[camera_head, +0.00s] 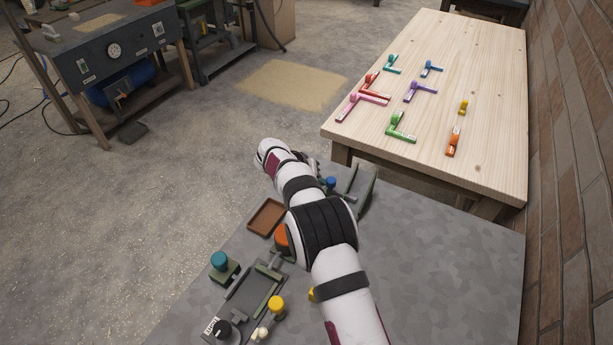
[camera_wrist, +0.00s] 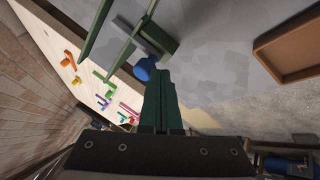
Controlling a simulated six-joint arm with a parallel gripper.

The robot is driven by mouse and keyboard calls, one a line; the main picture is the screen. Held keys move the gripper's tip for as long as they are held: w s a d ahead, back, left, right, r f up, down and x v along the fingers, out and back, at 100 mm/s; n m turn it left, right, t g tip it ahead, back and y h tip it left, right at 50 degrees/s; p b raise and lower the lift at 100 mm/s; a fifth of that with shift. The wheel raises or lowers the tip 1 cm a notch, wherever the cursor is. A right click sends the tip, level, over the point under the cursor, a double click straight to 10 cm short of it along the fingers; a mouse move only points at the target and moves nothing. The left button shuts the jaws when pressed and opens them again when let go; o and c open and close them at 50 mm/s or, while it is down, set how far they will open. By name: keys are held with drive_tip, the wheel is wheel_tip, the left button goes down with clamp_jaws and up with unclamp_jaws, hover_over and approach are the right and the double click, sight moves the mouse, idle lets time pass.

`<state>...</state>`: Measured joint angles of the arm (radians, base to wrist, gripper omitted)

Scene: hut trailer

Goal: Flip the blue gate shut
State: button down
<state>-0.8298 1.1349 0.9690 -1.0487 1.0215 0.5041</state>
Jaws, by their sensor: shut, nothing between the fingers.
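The blue gate's blue knob (camera_head: 331,183) shows just beyond my arm in the head view, beside dark green rails (camera_head: 368,192). In the wrist view the blue knob (camera_wrist: 143,70) sits at the near end of the green rail fixture (camera_wrist: 124,48), joined to a grey bar. My gripper (camera_wrist: 160,75) is shut and empty, its fingertips right beside the knob; I cannot tell whether they touch it. In the head view my arm hides most of the gripper and part of the fixture. How far the gate is swung is unclear.
A brown tray (camera_head: 266,217) lies left of my arm on the grey bench. Fixtures with a teal knob (camera_head: 219,260), a yellow knob (camera_head: 277,304) and a black knob (camera_head: 222,329) stand nearer. A wooden table (camera_head: 475,125) beyond holds several coloured L-shaped pieces. A brick wall bounds the right.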

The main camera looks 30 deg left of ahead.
drive_tip(key=shift+d, duration=1)
drive_tip(key=s+a, duration=0.2)
drive_tip(key=a, duration=0.1)
drive_tip(key=shift+s+a, duration=0.15)
drive_tip(key=v, duration=1)
drive_tip(key=shift+s+a+r, duration=0.1)
drive_tip(key=shift+a, duration=0.05)
